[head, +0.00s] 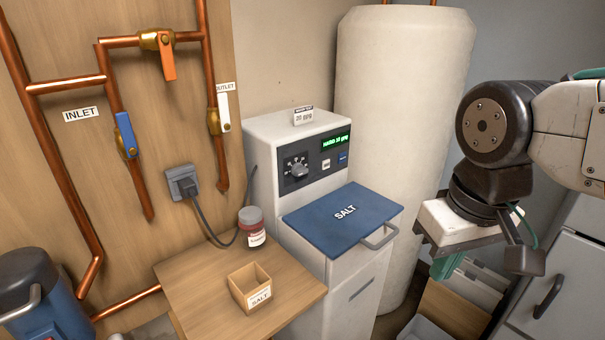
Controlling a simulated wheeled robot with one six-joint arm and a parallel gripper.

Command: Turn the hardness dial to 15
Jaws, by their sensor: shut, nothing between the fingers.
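The hardness dial (299,171) is a dark round knob on the black control panel of the white softener unit (268,128), left of centre in the head view. Its pointer setting is too small to read. A green display (336,142) right of the dial shows small text ending in "gpg"; its number is not clear. A small white card (303,117) on top of the unit also ends in "gpg". My gripper (447,266) hangs at the right, pointing down, well apart from the dial. It is shut and empty.
A blue SALT lid (341,213) with a grey handle juts out below the panel. A wooden table (190,270) holds a SALT box (250,289) and a red-labelled jar (252,227). A tall white tank (404,100) stands behind. Copper pipes (65,84) with valves line the left wall.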

